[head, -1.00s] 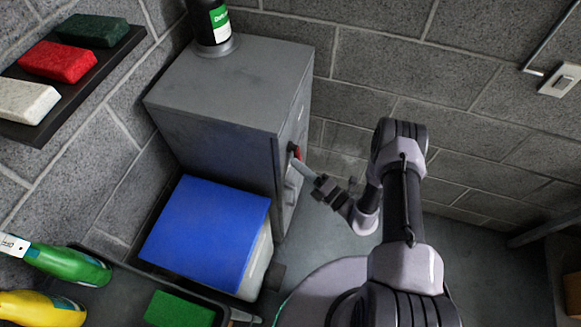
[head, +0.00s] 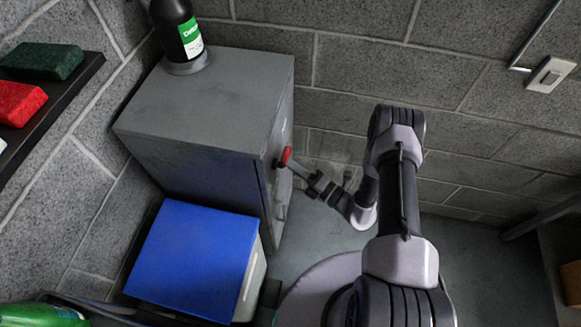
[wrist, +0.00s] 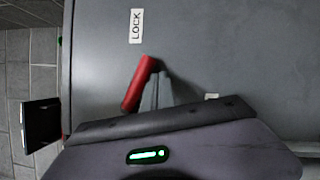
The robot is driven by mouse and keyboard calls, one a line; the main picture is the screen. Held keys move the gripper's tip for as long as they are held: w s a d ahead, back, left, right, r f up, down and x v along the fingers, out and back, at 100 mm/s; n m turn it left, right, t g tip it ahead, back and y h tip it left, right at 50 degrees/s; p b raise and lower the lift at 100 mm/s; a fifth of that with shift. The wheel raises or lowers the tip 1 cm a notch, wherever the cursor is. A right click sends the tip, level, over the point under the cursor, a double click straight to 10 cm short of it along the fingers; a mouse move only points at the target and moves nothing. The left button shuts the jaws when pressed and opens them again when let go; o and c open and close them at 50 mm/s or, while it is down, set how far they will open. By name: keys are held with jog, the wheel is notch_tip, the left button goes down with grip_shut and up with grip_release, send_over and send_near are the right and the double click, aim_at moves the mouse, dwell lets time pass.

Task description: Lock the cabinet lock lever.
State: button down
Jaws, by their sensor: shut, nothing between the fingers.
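The red lock lever (head: 285,157) sticks out from the door side of the grey cabinet (head: 205,115). In the wrist view the lever (wrist: 139,84) is tilted, with one end toward the white LOCK label (wrist: 136,26) but apart from it. My gripper (head: 294,166) is shut and empty, with its fingertips right beside the lever. In the wrist view the fingertips (wrist: 160,90) lie just right of the lever and seem to touch it, though contact is not certain. The lever's lower end is close to my wrist housing. A second pale label (wrist: 211,97) is mostly hidden.
A wall shelf (head: 45,110) with sponges is at left.

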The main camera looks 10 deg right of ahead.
jog(key=shift+w+d+r, duration=0.2)
jog(key=shift+w+r, duration=0.35)
jog(key=shift+w, duration=0.05)
jog(key=shift+w+d+r+n, duration=0.1)
jog(key=shift+w+r+n, duration=0.15)
jog(key=shift+n, duration=0.35)
jog(key=shift+r+y, duration=0.15)
jog(key=shift+y, duration=0.15)
notch_tip(320, 180, down, 5)
jog(key=b, duration=0.4)
jog(key=s+d+f+p, duration=0.1)
jog(key=s+d+f, duration=0.2)
jog(key=d, duration=0.4)
jog(key=shift+d+p, duration=0.3)
jog(key=shift+d, duration=0.05)
jog(key=shift+f, duration=0.1)
